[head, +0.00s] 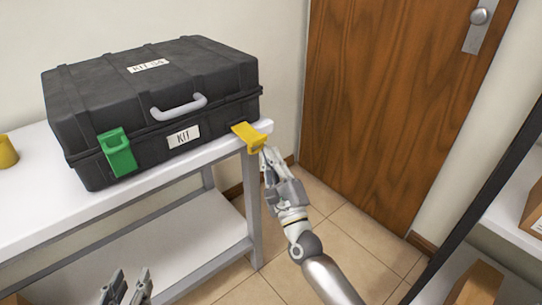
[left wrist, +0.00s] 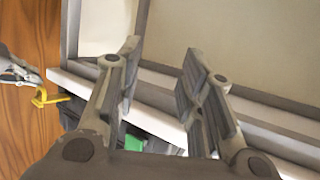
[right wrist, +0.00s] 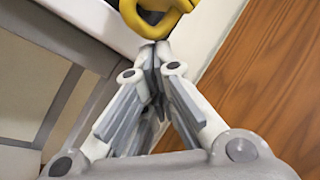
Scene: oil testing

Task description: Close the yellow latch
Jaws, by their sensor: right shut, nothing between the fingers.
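The yellow latch (head: 249,137) sticks out from the right front of the black case (head: 160,95), swung away from its front face. In the right wrist view the latch (right wrist: 160,12) shows as a yellow loop at the top. My right gripper (head: 267,153) is shut and empty, its fingertips just below the latch's outer end. In the right wrist view the fingertips (right wrist: 155,48) look very close to the loop; I cannot tell whether they touch. My left gripper (left wrist: 160,58) is open and empty, and also shows low in the head view (head: 127,285).
A green latch (head: 117,152) lies against the case's left front. The case lies on a white shelf table (head: 30,220) with a lower shelf. A yellow object (head: 6,152) stands at the far left. A wooden door (head: 390,90) is behind, and a rack with boxes (head: 478,285) is at right.

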